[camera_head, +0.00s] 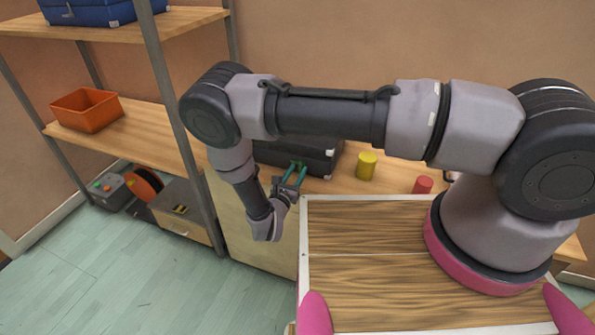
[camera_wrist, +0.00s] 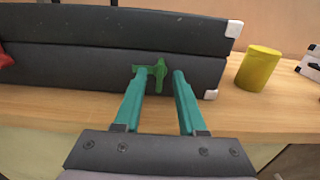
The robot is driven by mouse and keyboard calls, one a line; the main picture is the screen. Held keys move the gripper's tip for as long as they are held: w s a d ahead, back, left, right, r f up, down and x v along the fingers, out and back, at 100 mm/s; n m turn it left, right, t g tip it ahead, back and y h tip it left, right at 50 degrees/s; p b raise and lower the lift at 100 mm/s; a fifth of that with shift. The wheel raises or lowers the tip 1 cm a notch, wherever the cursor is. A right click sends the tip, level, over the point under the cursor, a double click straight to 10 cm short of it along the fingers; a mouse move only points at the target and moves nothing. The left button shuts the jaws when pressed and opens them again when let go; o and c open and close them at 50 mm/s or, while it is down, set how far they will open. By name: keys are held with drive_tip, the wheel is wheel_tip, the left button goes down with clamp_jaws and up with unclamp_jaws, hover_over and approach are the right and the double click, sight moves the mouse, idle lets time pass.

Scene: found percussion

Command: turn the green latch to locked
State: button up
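The green latch (camera_wrist: 158,75) is on the front of a dark case (camera_wrist: 100,60) with pale corner pieces. In the wrist view the latch has an upright bar and a part reaching left. My gripper (camera_wrist: 157,72) is open, with one teal finger on each side of the latch's upright bar. The left fingertip overlaps the left part of the latch; I cannot tell if it touches. In the head view the case (camera_head: 318,160) is partly hidden behind my arm, and the latch (camera_head: 299,165) is small near my gripper (camera_head: 296,166).
A yellow cylinder (camera_head: 366,165) stands right of the case on the wooden bench. A red cylinder (camera_head: 423,185) is farther right. A shelf at left holds an orange bin (camera_head: 87,110) and a blue case (camera_head: 100,10). A red thing (camera_wrist: 5,58) shows at the wrist view's left edge.

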drive_tip(key=shift+w+d, duration=0.15)
drive_tip(key=shift+w, duration=0.2)
clamp_jaws()
